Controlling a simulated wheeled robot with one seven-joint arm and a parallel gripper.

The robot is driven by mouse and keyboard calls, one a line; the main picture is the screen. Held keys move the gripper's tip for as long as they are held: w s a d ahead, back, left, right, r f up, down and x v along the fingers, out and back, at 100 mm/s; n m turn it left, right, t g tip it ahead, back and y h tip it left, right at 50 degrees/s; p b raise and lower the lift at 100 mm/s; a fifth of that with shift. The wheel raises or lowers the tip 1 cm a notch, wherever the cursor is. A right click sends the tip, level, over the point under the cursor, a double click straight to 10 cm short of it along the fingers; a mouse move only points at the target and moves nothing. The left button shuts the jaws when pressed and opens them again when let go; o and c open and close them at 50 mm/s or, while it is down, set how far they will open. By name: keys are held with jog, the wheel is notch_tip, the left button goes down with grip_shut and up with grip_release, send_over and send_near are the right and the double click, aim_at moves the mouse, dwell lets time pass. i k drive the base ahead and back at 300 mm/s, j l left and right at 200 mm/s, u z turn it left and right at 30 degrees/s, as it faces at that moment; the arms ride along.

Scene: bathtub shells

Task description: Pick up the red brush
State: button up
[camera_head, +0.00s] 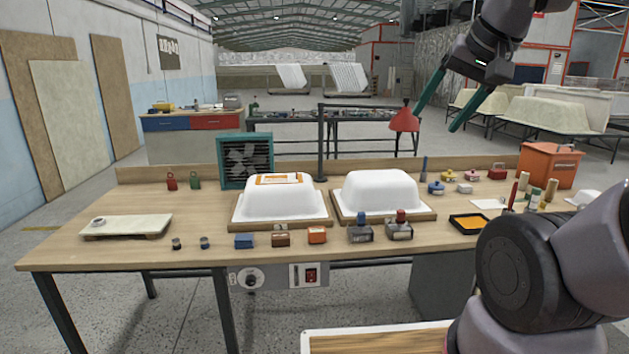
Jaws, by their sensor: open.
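A slim red upright handle (513,194), which looks like the red brush, stands at the right of the workbench (130,258). It is among several other handled tools, and its lower end is hard to make out. My gripper (436,120) has green fingers spread apart with nothing between them. It is up in the air at the upper right, well above the bench and to the left of the red handle in the picture.
An orange box (549,165) stands behind the tools, and a black tray with yellow contents (470,223) lies in front. Two white tub shells (280,197) (380,191) fill the bench middle. My arm covers the bench's right front.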

aim_at(515, 186)
jog(key=i+l+z, duration=0.35)
jog(key=l, duration=0.4)
jog(key=i+l+z, duration=0.35)
jog(key=i+l, duration=0.25)
jog(key=i+l+z, duration=0.35)
jog(key=i, duration=0.35)
jog(key=l, duration=0.1)
